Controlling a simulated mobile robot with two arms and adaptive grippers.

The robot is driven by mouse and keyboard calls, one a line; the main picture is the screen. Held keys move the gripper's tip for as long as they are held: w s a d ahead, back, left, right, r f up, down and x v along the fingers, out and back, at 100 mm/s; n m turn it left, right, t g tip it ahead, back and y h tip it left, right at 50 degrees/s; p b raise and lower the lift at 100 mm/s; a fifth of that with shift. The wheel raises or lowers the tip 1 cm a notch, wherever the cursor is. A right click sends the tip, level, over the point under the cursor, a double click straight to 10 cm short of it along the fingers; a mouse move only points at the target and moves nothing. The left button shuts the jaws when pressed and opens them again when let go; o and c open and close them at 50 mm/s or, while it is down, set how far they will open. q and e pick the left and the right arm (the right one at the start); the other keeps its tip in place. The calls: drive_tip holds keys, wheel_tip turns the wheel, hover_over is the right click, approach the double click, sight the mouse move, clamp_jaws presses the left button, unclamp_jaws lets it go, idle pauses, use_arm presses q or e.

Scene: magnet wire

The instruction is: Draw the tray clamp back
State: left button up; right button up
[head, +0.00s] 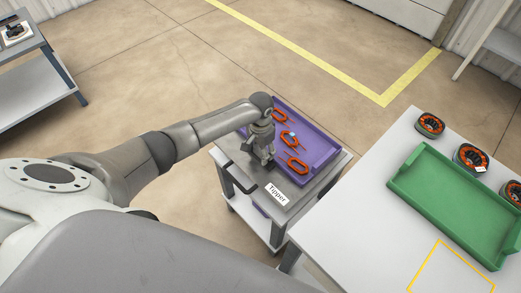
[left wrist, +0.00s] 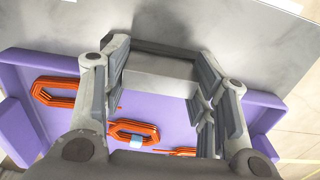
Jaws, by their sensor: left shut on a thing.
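The purple tray (head: 318,143) lies on the grey cart labelled "Tipper" (head: 277,193); it also shows in the left wrist view (left wrist: 190,120). Three orange wire coils lie in it, including a near coil (head: 297,165). My left gripper (head: 264,163) reaches down at the tray's left edge. In the left wrist view its fingers (left wrist: 160,80) are on either side of a grey metal block (left wrist: 160,76), which looks like the tray clamp, and are shut on it. The block is at the tray's edge. In the head view my gripper hides the clamp. My right gripper is not in view.
A black handle (head: 242,180) is at the cart's left edge. A white table (head: 370,210) on the right holds a green tray (head: 408,198) and several orange-and-black round parts. Bare floor lies behind the cart.

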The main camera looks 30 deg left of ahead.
use_arm(q)
drive_tip(key=s+p, duration=0.1)
drive_tip(key=s+a+p, duration=0.1)
drive_tip(key=s+p, duration=0.1)
drive_tip(key=shift+s+r, duration=0.1)
drive_tip(key=shift+r, duration=0.05)
drive_tip(key=shift+s+a+p, duration=0.2)
drive_tip(key=shift+s+p, duration=0.3)
drive_tip(key=shift+s, duration=0.1)
drive_tip(key=shift+f, duration=0.2)
drive_tip(key=o, duration=1.4)
drive_tip(key=shift+o, duration=0.3)
drive_tip(key=shift+w, duration=0.1)
